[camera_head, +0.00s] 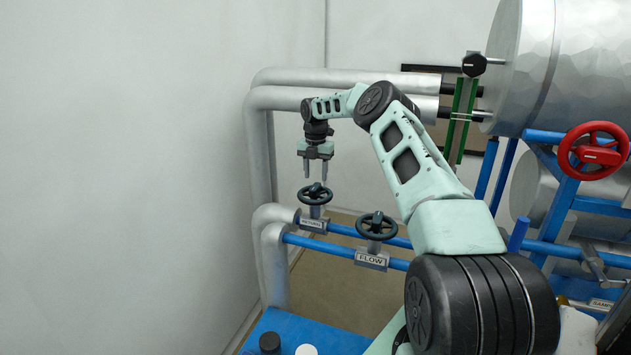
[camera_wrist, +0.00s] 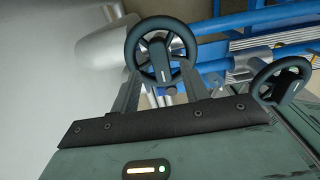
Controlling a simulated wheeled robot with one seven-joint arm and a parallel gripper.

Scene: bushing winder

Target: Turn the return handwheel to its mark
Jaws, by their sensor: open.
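The return handwheel (camera_head: 315,194) is a dark green-black spoked wheel lying roughly level above the RETURN label plate (camera_head: 312,223) on a blue pipe. A pale pointer line shows on its rim side in the head view, but its mark is too small to make out. My gripper (camera_head: 315,180) points down just above this wheel, jaws apart and empty. In the wrist view the return handwheel (camera_wrist: 161,50) sits beyond the fingertips, between the two fingers (camera_wrist: 160,80). I cannot tell whether the fingers touch its rim.
The flow handwheel (camera_head: 376,226), a similar dark wheel over a FLOW label (camera_head: 371,259), stands close to the right. A red handwheel (camera_head: 593,151) is at the far right by the large metal drum (camera_head: 560,60). Silver pipes (camera_head: 258,150) rise behind and left.

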